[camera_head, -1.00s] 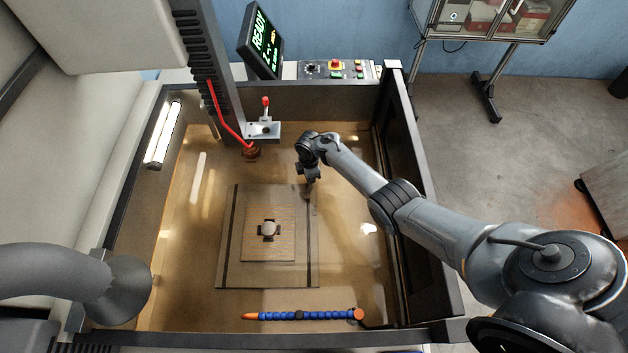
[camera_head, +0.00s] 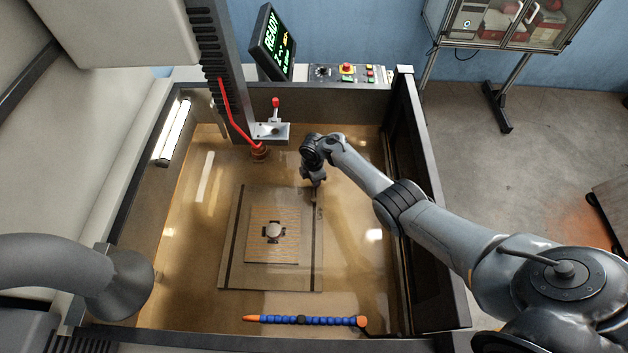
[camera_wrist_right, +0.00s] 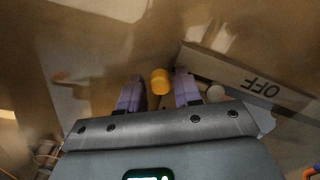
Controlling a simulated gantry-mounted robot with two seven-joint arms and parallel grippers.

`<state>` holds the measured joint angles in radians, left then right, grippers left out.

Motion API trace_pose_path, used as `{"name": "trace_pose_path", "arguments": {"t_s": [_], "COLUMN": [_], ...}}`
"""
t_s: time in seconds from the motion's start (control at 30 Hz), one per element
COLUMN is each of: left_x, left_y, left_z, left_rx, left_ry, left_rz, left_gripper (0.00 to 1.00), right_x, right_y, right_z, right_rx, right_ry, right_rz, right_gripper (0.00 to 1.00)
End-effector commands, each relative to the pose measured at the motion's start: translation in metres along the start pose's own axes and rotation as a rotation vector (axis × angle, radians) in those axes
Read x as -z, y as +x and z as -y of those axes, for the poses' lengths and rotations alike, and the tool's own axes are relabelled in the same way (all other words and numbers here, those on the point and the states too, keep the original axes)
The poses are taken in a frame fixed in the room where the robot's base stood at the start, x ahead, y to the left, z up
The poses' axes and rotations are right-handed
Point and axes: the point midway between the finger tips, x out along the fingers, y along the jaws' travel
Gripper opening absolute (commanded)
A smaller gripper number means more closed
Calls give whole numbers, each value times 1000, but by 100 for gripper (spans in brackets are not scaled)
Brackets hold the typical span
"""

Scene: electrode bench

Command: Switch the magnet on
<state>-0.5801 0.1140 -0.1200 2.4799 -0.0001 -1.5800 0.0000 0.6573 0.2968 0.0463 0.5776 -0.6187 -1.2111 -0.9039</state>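The magnet is a flat grey-brown plate (camera_head: 233,270) on the tank floor, carrying a smaller square block (camera_head: 285,250) with a round piece on it. My right gripper (camera_head: 315,198) reaches down at the plate's right edge. In the right wrist view its two purple fingers stand apart, with an orange-yellow knob (camera_wrist_right: 160,82) between them. Narrow gaps seem to show on both sides of the knob; contact is unclear.
Dark tank walls (camera_head: 432,190) surround the plate. A machine head with a red cable (camera_head: 230,110) hangs behind it. A blue segmented hose (camera_head: 310,320) lies in front. A screen reading READY (camera_head: 272,42) and a button panel (camera_head: 345,74) stand at the back.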

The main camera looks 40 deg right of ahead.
Motion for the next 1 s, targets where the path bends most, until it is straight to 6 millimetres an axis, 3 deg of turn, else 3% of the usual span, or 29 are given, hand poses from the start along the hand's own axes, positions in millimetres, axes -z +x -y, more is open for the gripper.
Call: {"name": "trace_pose_path", "arguments": {"t_s": [0.1, 0.47, 1.0], "left_x": [0, 0, 10], "left_y": [0, -3, -31], "left_z": [1, 3, 0], "left_rx": [4, 9, -1], "left_ry": [4, 11, -2], "left_rz": [1, 2, -1], "left_gripper": [83, 83, 83], "right_x": [0, 0, 0], "right_y": [0, -6, -87], "right_z": [0, -1, 0], "right_rx": [0, -1, -2], "right_ry": [0, 0, 0], "right_rz": [0, 0, 0], "right_gripper": [47, 47, 47]}}
